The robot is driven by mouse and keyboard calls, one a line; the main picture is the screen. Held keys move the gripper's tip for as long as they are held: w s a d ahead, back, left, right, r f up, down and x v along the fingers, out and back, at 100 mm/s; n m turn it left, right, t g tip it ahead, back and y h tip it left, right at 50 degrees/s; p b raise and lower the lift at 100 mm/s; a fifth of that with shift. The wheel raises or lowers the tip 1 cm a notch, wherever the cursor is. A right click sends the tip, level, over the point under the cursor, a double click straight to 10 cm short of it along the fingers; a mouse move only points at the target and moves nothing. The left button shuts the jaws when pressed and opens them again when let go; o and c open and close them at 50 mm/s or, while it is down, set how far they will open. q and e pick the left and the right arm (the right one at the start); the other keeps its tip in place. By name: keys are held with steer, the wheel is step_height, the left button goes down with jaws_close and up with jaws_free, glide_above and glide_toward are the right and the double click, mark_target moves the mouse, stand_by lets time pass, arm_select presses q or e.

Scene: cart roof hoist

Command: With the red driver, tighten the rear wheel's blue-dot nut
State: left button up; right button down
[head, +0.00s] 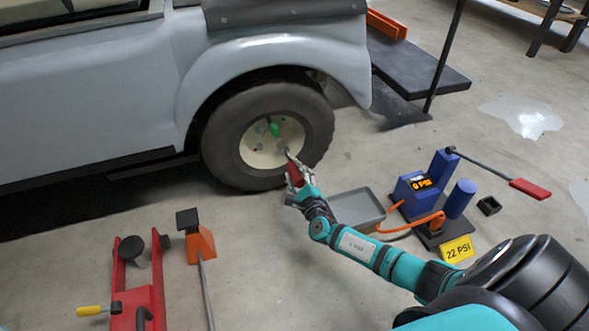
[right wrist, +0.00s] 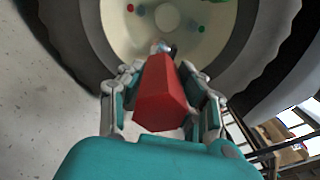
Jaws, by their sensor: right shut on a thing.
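The rear wheel (head: 230,148) has a cream hub (head: 258,155) with small nuts and coloured dots. A green piece (head: 275,129) shows near the hub's middle. My right gripper (head: 293,172) is shut on the red driver (head: 295,175), whose tip points at the hub's lower right. In the right wrist view the red driver (right wrist: 162,95) lies between the fingers, its tip at a nut close to the hub rim. A red dot (right wrist: 130,8) and a green dot (right wrist: 201,29) show there; the tip hides part of that nut, and I cannot tell its dot colour or whether they touch.
A red floor jack (head: 137,300) and an orange stand (head: 201,245) are at lower left. The grey car body (head: 100,95) overhangs the wheel.

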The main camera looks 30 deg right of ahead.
mark_target(301, 184)
steer(key=shift+p+v, duration=0.95)
steer(key=shift+v, duration=1.35)
